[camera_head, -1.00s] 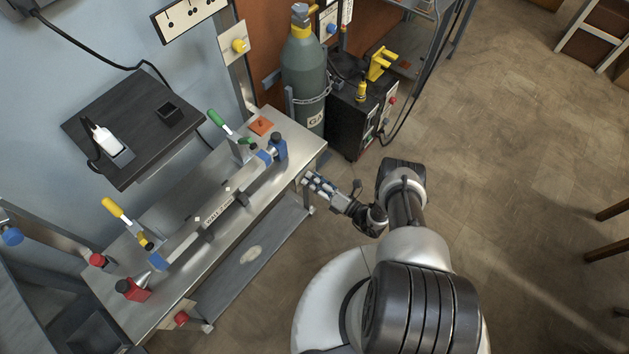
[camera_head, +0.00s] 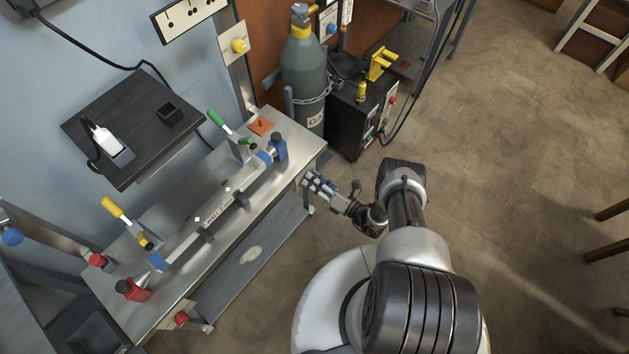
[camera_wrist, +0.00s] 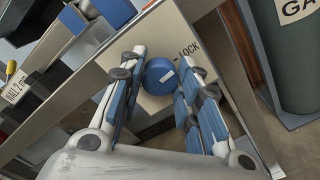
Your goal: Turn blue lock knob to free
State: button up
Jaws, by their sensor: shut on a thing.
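The blue lock knob (camera_wrist: 160,76) is round, with a short white mark on its face. It sits on a metal plate (camera_wrist: 188,30) with the word LOCK at its right. In the wrist view my gripper (camera_wrist: 162,80) has one finger on each side of the knob, shut on it. In the head view my gripper (camera_head: 312,183) is at the right front corner of the steel bench (camera_head: 225,235), and the knob there is hidden by the fingers. The white mark on the knob is tilted and points up and to the right.
A long bar (camera_head: 215,212) lies in clamps on the bench top, with a blue fixture (camera_head: 279,148) at its right end. A gas cylinder (camera_head: 305,75) and a black machine (camera_head: 352,118) stand behind the bench's right end.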

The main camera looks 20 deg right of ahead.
jog(key=shift+a+n, duration=0.15)
jog(key=shift+n, duration=14.75)
jog(key=o, duration=1.1)
jog(key=shift+s, duration=0.1)
jog(key=shift+c, duration=0.2)
jog(key=v, duration=1.2)
